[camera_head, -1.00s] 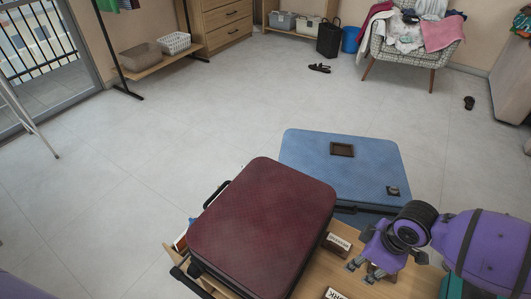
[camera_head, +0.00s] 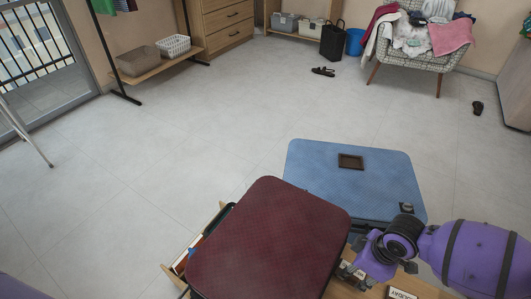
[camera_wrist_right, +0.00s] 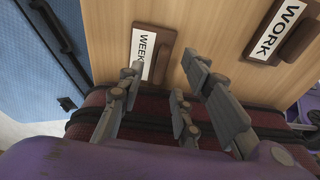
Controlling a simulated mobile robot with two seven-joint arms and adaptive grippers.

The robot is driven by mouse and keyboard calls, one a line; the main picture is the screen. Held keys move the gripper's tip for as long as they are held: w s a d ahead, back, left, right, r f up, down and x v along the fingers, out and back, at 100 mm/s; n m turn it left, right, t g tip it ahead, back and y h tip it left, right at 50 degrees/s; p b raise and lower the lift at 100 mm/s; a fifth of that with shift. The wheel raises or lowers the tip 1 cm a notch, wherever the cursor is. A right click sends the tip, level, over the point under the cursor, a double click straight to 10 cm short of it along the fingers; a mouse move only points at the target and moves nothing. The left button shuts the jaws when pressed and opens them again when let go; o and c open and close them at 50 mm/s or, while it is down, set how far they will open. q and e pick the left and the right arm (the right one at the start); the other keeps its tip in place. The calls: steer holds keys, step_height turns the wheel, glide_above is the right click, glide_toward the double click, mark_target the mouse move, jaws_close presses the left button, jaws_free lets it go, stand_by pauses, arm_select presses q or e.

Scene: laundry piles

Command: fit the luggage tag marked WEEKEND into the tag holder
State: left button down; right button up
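The WEEKEND tag (camera_wrist_right: 146,54) is a brown block with a white label on the wooden tabletop in the right wrist view. In the head view my right gripper (camera_head: 354,274) is low beside the maroon suitcase and hides the tag. A dark brown rectangular frame (camera_head: 350,162), which looks like the tag holder, lies on top of the blue suitcase (camera_head: 315,190). My left gripper is out of view.
The maroon suitcase (camera_head: 270,240) stands close to my right gripper. A WORK tag (camera_wrist_right: 283,29) lies to the right on the tabletop (camera_wrist_right: 230,75) in the wrist view. The floor beyond is mostly clear.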

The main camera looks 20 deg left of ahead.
steer(key=f, duration=0.2)
steer(key=shift+a+f+b, duration=0.2)
steer(key=shift+f+b, duration=0.1)
jaws_close()
steer(key=shift+r, duration=0.15)
